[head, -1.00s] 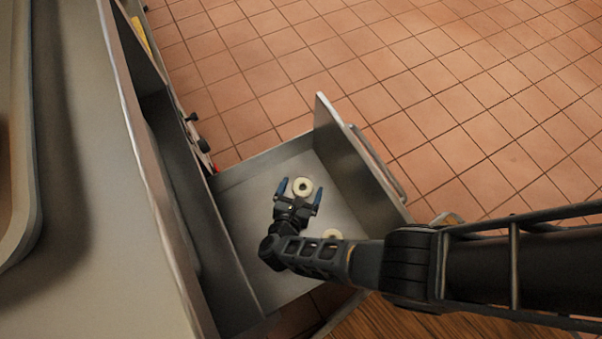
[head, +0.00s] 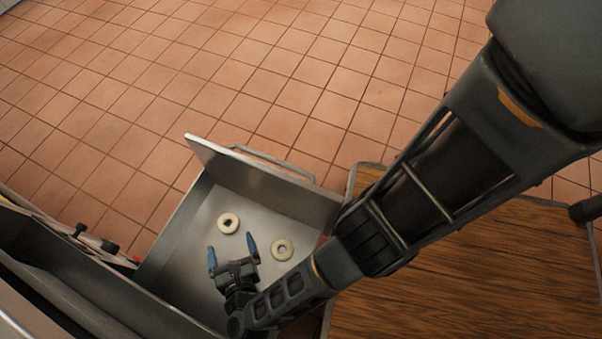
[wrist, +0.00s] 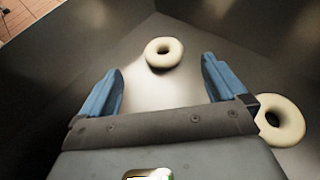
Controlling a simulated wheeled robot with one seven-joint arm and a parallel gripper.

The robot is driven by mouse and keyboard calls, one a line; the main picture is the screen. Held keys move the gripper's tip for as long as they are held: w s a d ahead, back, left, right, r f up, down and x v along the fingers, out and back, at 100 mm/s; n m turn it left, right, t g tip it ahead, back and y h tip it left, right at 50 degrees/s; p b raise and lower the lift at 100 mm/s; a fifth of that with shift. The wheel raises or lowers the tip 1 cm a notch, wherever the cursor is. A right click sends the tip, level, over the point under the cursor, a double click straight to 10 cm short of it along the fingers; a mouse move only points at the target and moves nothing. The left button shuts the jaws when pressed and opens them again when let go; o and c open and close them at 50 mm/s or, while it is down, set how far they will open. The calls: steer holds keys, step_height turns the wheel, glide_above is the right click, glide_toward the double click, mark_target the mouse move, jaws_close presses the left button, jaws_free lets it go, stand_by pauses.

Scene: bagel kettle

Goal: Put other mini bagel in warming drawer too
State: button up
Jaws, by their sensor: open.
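Two pale mini bagels lie flat on the floor of the open metal warming drawer (head: 187,246). One bagel (head: 228,223) is toward the drawer's far left side; in the wrist view it (wrist: 164,52) lies ahead, between and beyond the fingertips. The other bagel (head: 282,249) is to the right of my gripper; in the wrist view it (wrist: 280,121) sits beside the right finger, partly hidden by it. My gripper (head: 232,250) is inside the drawer, open and empty, its blue fingers (wrist: 162,88) pointing toward the first bagel without touching it.
The drawer's front panel with its handle (head: 272,163) stands at the far side. A wooden surface (head: 455,285) lies to the right, under my arm. Knobs (head: 109,245) show on the appliance front at left. Tiled floor (head: 270,80) beyond is clear.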

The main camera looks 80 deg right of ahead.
steer(key=shift+s+r+n+t+y, duration=0.3)
steer(key=shift+n+t, duration=0.1)
steer(key=shift+n, duration=0.1)
steer(key=s+d+r+n+t+y, duration=0.1)
steer(key=s+r+n+t+y, duration=0.15)
steer(key=r+n, duration=0.45)
steer(key=s+d+r+n+t+y, duration=0.15)
steer(key=r+n+t, duration=0.35)
steer(key=r, duration=0.5)
steer(key=s+d+r+n+t+y, duration=0.1)
steer(key=s+r+n+t, duration=0.15)
steer(key=r+n, duration=0.5)
steer(key=s+d+r+n+g+y, duration=0.1)
steer(key=s+r+n+y, duration=0.1)
steer(key=s+r+n, duration=0.5)
steer(key=s+d+r+n+g+y, duration=0.1)
steer(key=s+r+n, duration=0.5)
steer(key=n, duration=1.3)
steer(key=shift+s+d+r+g+y, duration=0.4)
steer(key=shift+s+g+y, duration=0.45)
steer(key=shift+y, duration=0.35)
